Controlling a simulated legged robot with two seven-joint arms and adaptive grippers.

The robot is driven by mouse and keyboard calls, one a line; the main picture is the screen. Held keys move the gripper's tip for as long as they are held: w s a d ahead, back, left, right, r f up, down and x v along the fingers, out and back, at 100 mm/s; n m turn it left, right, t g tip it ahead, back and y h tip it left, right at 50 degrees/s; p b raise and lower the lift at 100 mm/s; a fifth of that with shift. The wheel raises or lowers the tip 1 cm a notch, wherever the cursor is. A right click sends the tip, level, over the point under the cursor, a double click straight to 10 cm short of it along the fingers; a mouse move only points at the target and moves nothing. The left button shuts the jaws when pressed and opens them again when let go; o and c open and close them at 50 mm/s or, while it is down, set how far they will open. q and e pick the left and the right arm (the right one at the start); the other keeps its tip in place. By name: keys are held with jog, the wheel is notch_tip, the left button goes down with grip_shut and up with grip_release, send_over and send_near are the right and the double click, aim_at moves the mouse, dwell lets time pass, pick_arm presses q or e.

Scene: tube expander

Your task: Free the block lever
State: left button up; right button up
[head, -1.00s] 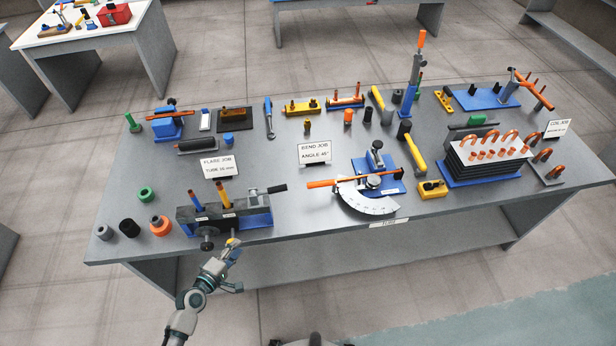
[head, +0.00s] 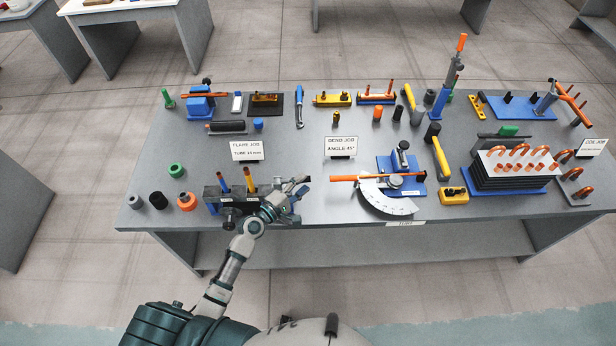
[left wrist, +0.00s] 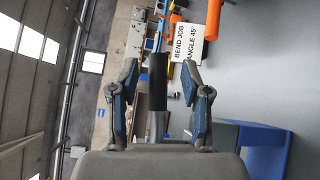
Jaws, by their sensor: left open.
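In the left wrist view, my open left gripper (left wrist: 159,76) has one finger on each side of the lever's black handle (left wrist: 157,92). The handle lies between the fingers, with gaps visible on both sides. A blue part (left wrist: 268,155) shows at lower right there. My right gripper is not in view.
The FLARE JOB card (head: 247,151) stands behind the block. The bending tool (head: 385,198) with its orange handle lies to the right. Loose rings (head: 186,201) stand to the left. Bare bench top lies between the block and the bending tool.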

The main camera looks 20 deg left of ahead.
pick_arm(q)
jog(key=shift+x, duration=0.75)
jog(key=shift+w+d, duration=0.1)
jog(key=shift+w, duration=0.55)
jog(key=shift+w+a+f, duration=0.15)
jog(key=shift+a, duration=0.05)
jog(key=shift+c, duration=0.3)
jog(key=shift+d, duration=0.2)
jog(key=c, duration=0.8)
grip_shut()
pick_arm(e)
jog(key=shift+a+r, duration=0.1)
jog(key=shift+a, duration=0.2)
